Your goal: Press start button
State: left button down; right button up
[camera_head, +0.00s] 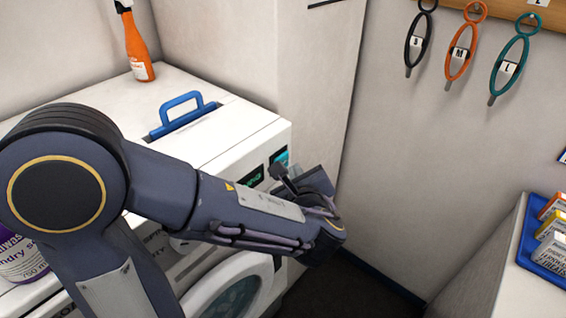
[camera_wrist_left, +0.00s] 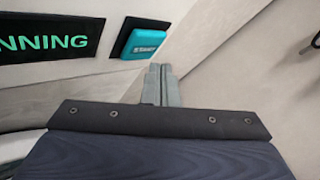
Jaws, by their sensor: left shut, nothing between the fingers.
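The teal start button (camera_head: 279,157) is on the front panel of the white washing machine (camera_head: 240,138), near its right corner. It also shows in the left wrist view (camera_wrist_left: 145,40), with white lettering. My left gripper (camera_head: 277,171) is shut and empty, its tips close to the button. In the wrist view its closed fingers (camera_wrist_left: 159,72) end just below and right of the button; I cannot tell whether they touch it. A black display (camera_wrist_left: 48,40) left of the button shows green letters ending in "NNING". My right gripper is not in view.
A blue-handled drawer or lid (camera_head: 181,112) and an orange spray bottle (camera_head: 136,45) are on top of the machine. A wall stands close to the right of the panel. Looped tools (camera_head: 461,50) hang on the back wall. A blue tray (camera_head: 540,262) sits on the right counter.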

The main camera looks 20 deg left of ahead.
pick_arm(q)
jog(key=shift+s+d, duration=0.25)
jog(key=shift+d, duration=0.45)
jog(key=shift+s+d, duration=0.25)
jog(key=shift+d, duration=0.5)
jog(key=shift+s+d, duration=0.25)
jog(key=shift+d, duration=0.45)
